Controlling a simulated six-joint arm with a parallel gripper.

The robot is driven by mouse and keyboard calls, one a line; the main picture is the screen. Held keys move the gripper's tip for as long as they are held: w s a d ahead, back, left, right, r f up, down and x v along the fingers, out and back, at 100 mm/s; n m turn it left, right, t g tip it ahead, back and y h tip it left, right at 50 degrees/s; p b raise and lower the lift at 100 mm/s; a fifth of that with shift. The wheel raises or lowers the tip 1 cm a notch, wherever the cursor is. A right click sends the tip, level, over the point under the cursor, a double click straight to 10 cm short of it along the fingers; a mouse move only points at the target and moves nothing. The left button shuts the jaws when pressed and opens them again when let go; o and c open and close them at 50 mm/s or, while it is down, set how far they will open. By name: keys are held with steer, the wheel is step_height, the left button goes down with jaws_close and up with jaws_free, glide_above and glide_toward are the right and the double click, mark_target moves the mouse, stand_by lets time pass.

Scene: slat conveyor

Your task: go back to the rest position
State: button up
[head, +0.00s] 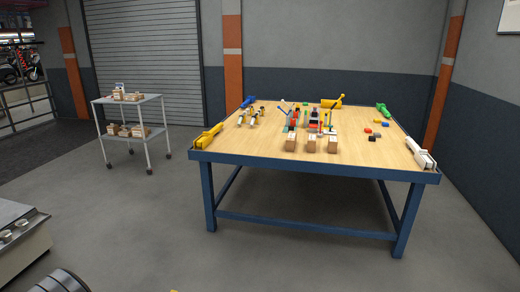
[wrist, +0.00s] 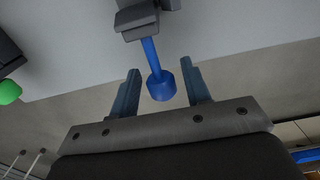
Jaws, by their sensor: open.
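My gripper (wrist: 160,68) shows in the wrist view with its two blue-grey fingers apart. A blue rod with a wide round end (wrist: 161,86) appears in the gap between the fingers. It hangs from a dark grey block (wrist: 137,19). I cannot tell how far it is from the fingers, and no finger visibly touches it. I cannot make out my gripper in the head view.
A blue-framed table (head: 310,169) with a wooden top carries several small parts and boxes. A wire-legged cart (head: 128,99) with boxes stands left of it. A grey machine (head: 22,240) is at the lower left. Open floor lies between. A green rounded part (wrist: 9,92) shows in the wrist view.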

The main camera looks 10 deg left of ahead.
steer(key=r, duration=0.3)
steer(key=a+r, duration=0.1)
steer(key=r, duration=0.2)
steer(key=shift+a+r, duration=0.15)
steer(key=shift+r, duration=0.25)
step_height(320, 180, down, 6)
steer(key=shift+f, duration=0.2)
steer(key=shift+d+f, duration=0.25)
steer(key=shift+d, duration=0.1)
steer(key=d, duration=0.4)
steer(key=shift+d+r, duration=0.1)
steer(key=shift+r, duration=0.1)
step_height(320, 180, up, 7)
steer(key=shift+w+r, duration=0.1)
steer(key=w+d+r+m, duration=0.2)
steer(key=d+r+m, duration=0.2)
steer(key=r+m, duration=0.2)
steer(key=w+d+r+m, duration=0.3)
steer(key=d+r+m, duration=0.2)
steer(key=r, duration=0.5)
steer(key=w+d+r+m, duration=0.3)
steer(key=d+r+m, duration=0.2)
steer(key=r+m, duration=0.2)
steer(key=shift+w+r, duration=0.15)
steer(key=shift+r, duration=0.8)
